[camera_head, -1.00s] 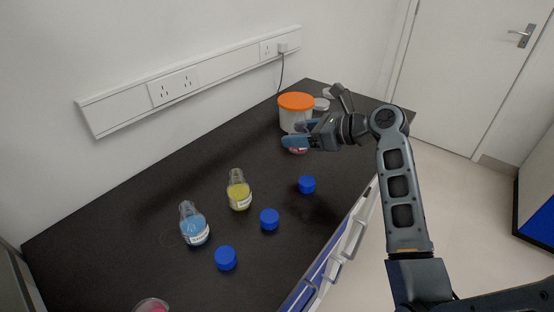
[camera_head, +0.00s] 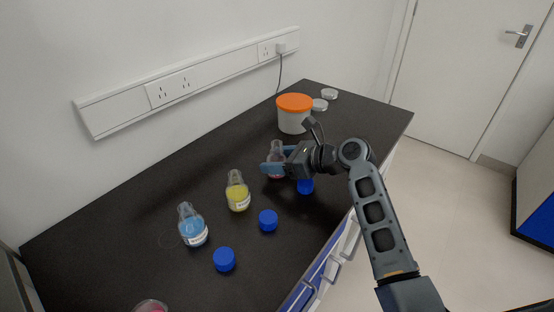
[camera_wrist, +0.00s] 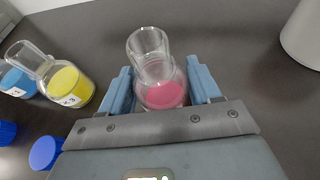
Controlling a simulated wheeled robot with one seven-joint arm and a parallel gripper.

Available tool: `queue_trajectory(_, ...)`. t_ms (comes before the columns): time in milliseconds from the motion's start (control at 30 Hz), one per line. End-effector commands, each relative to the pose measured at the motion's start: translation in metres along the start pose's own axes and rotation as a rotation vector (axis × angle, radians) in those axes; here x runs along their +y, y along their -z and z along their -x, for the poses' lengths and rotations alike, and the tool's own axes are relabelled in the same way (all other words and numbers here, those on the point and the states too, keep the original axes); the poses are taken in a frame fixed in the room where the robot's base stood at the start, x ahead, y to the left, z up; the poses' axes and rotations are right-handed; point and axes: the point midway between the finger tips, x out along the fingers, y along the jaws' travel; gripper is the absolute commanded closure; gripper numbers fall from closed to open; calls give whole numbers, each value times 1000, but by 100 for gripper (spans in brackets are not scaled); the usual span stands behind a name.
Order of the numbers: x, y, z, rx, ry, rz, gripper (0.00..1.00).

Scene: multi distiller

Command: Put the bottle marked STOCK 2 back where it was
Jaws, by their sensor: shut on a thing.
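My gripper (camera_head: 274,167) is shut on a clear glass bottle of pink liquid (camera_head: 277,148). The bottle is upright and has no cap on it. In the wrist view this bottle (camera_wrist: 155,60) sits between the two blue fingers. Its label does not show, so I cannot read STOCK 2 on it. I cannot tell whether its base touches the black bench (camera_head: 130,205). It is behind and to the right of the yellow bottle (camera_head: 238,193), whose label seems to end in "K 3". A blue bottle (camera_head: 193,227) stands farther left.
Blue caps lie along the front: one (camera_head: 306,186) close by my gripper, others (camera_head: 268,220) (camera_head: 225,260) nearer. A white tub with an orange lid (camera_head: 294,118) stands behind. Another pink vessel (camera_head: 151,306) is cut off at the bottom edge.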

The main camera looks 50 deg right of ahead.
Motion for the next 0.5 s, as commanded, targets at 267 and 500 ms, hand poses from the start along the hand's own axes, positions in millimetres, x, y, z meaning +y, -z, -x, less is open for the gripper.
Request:
queue_trajectory(267, 0, 2, -1, 0, 0, 0, 24)
queue_trajectory(500, 0, 2, -1, 0, 0, 0, 12)
